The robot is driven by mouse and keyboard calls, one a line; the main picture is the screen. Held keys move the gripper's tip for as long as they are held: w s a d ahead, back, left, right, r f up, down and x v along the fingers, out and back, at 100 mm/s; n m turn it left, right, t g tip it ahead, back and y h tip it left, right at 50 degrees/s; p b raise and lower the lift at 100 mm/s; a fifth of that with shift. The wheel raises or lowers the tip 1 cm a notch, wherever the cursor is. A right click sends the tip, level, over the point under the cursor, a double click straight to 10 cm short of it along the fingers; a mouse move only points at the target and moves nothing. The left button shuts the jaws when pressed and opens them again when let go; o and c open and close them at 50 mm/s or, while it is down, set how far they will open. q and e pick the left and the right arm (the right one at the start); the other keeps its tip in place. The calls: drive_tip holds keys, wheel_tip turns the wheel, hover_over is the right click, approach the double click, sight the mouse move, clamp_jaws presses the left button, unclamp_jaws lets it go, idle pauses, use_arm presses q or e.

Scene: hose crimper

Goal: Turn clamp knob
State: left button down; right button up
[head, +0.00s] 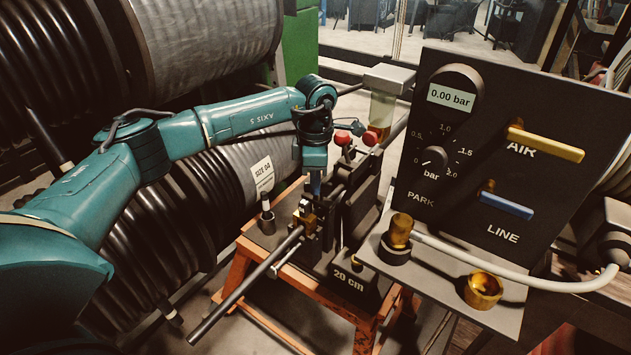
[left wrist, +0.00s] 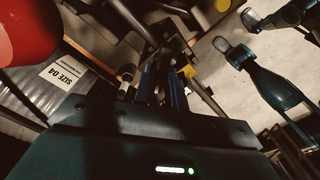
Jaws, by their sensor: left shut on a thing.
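My left gripper (head: 315,192) points down at the clamp on the hose stand, its blue fingers shut on the clamp knob. The knob is mostly hidden between the fingers, so its turn angle cannot be read. Brass-coloured clamp parts (head: 307,222) show just below the fingertips. A dark rod or hose (head: 245,287) runs from the clamp toward the lower left. In the left wrist view the blue fingers (left wrist: 162,88) are close together, with a yellow part (left wrist: 187,72) to their right. My right gripper does not show.
A black panel (head: 420,120) with a 0.00 bar display, a yellow AIR lever (head: 545,145) and a blue LINE lever (head: 506,206) stands at right. A brass cup (head: 482,290) sits on the grey shelf. Large hose reels (head: 90,60) crowd the left. The stand has an orange frame (head: 232,277).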

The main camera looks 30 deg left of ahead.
use_arm(q)
drive_tip(key=shift+r+m, duration=0.1)
drive_tip(key=shift+m, duration=0.3)
drive_tip(key=c, duration=1.4)
unclamp_jaws()
drive_tip(key=shift+c, duration=0.2)
wheel_tip(320, 180, up, 13)
